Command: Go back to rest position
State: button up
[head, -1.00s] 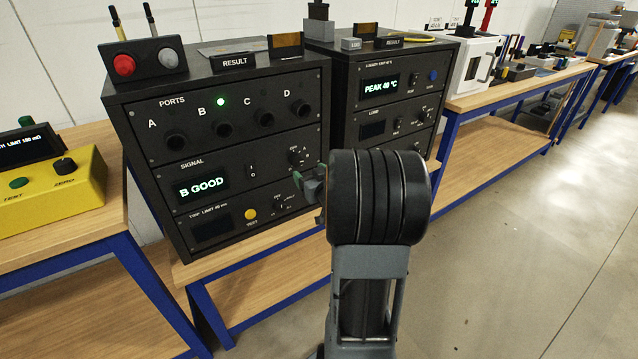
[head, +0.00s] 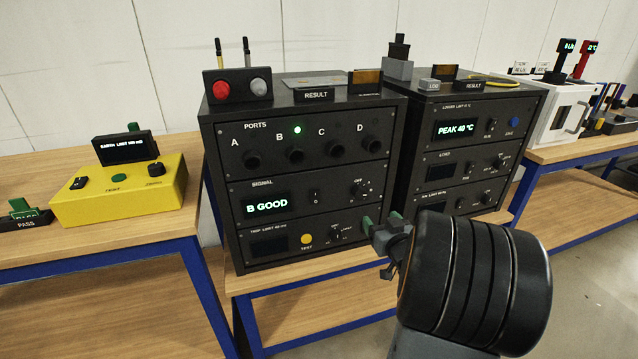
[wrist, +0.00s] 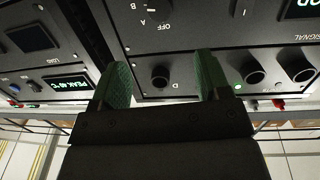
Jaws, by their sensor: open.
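My gripper (head: 384,236) is in front of the lower right part of the black test rack (head: 228,210). In the wrist view its two green fingers (wrist: 162,85) stand apart with nothing between them. The rack behind them appears upside down there, with port D (wrist: 160,76) showing between the fingers. In the head view the rack's display reads B GOOD (head: 267,204), and a green light (head: 297,129) is lit above port B. My arm's dark round joint hides part of the second rack's lower front.
A second black rack (head: 490,135) showing PEAK 40 °C stands to the right. A yellow tester (head: 90,205) sits on the wooden bench (head: 150,235) at left. A box with red and grey buttons (head: 237,86) is on the first rack. Open floor shows at lower right.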

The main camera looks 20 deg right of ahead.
jog(key=shift+f, duration=0.1)
jog(key=s+d+f+m+g+h, duration=0.2)
jog(key=s+d+f+g, duration=0.25)
jog(key=f+g, duration=0.2)
jog(key=s+a+r+g+p, duration=0.2)
jog(key=s+a+g+p, duration=0.1)
jog(key=a+g, duration=0.1)
jog(key=s+a+r+n+g+y+p, duration=0.1)
jog(key=s+a+r+n+y+p, duration=0.1)
jog(key=a+r+p, duration=0.4)
jog(key=s+a+r+n+g+y+p, duration=0.1)
jog(key=a+r+p, duration=0.4)
jog(key=a+r, duration=0.7)
jog(key=s+a+n+y, duration=0.1)
jog(key=a+y, duration=0.1)
jog(key=a, duration=0.4)
jog(key=shift+a+y+p, duration=0.35)
jog(key=shift+y, duration=0.05)
jog(key=shift+s+g, duration=0.1)
jog(key=shift+g, duration=0.15)
jog(key=shift+c, duration=0.5)
